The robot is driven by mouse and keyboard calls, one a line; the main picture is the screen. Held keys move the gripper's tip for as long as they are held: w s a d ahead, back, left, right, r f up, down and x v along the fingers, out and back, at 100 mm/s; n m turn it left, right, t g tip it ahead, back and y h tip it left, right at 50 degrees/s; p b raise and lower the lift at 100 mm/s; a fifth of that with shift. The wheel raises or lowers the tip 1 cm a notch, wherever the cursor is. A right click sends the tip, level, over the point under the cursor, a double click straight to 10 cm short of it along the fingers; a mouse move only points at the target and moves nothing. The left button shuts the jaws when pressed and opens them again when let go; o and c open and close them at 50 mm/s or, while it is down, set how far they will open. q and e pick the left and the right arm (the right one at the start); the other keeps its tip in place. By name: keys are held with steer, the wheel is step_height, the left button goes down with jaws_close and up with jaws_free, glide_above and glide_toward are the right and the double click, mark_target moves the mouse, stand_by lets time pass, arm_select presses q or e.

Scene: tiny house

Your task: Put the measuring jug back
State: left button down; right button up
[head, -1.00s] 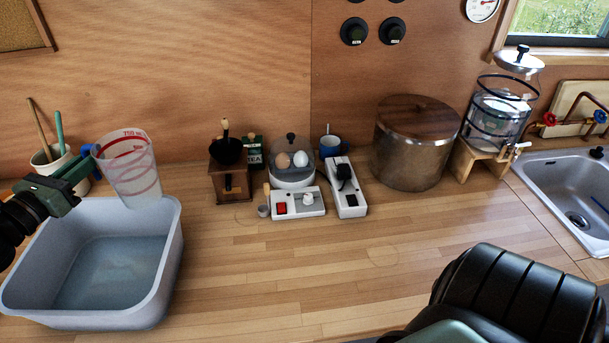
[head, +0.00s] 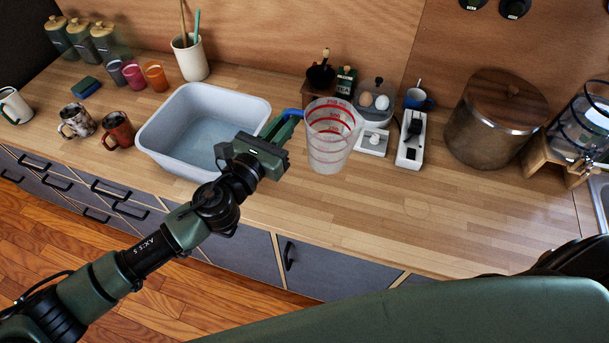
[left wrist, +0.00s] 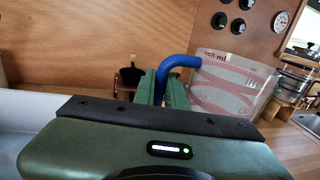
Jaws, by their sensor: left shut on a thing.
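The measuring jug (head: 330,138) is clear with red markings and a blue handle. My left gripper (head: 287,127) is shut on the jug's blue handle, at the jug's left side. The jug is upright or nearly so, over the counter to the right of the grey basin; whether its base touches the wood cannot be told. In the left wrist view the green fingers (left wrist: 160,88) close on the blue handle, and the jug (left wrist: 232,88) shows to their right, its lower part hidden. My right gripper is not in view.
The grey basin (head: 204,128) stands left of the jug. Behind the jug are a coffee grinder (head: 318,98), an egg cooker (head: 374,104) and a white power strip (head: 410,138). A large pot (head: 495,118) stands at right. The counter's front middle (head: 430,210) is clear.

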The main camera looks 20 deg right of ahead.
arm_select(q)
step_height(320, 180, down, 16)
steer(key=b, duration=0.8)
steer(key=shift+d, duration=0.1)
steer(key=shift+f+b, duration=0.15)
steer(key=shift+b, duration=0.15)
steer(key=shift+f, duration=0.15)
steer(key=c, duration=1.5)
jaws_free()
steer(key=shift+o, duration=0.2)
